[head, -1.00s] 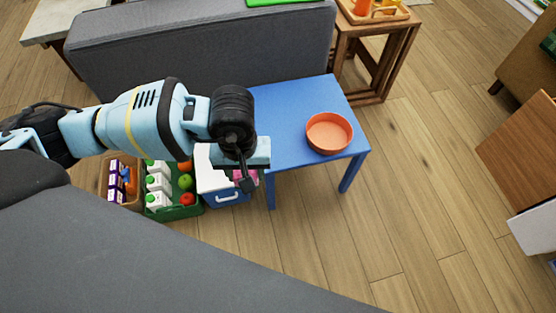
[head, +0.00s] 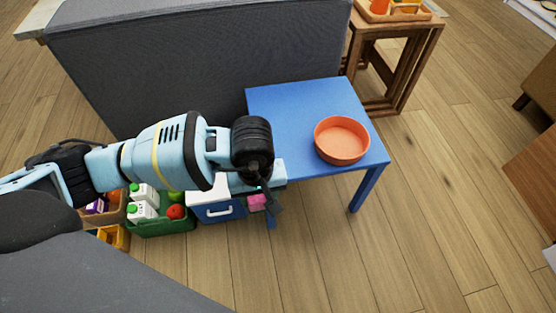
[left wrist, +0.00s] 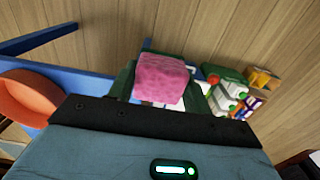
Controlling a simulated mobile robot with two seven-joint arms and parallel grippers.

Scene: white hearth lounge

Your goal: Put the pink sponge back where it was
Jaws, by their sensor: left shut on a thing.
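The pink sponge (head: 257,202) is held between the fingers of my left gripper (head: 266,205), near the front left edge of the blue table (head: 290,102). In the left wrist view the sponge (left wrist: 160,79) is a pink block with a mottled surface, between the dark fingertips. My left gripper is shut on it. My arm hides part of the table's left side. My right gripper is not in view.
An orange round bowl (head: 341,139) stands on the blue table. A blue and white cooler (head: 217,208) and a green crate (head: 165,222) with cartons and fruit stand on the floor to the left. A grey sofa (head: 200,55) is behind.

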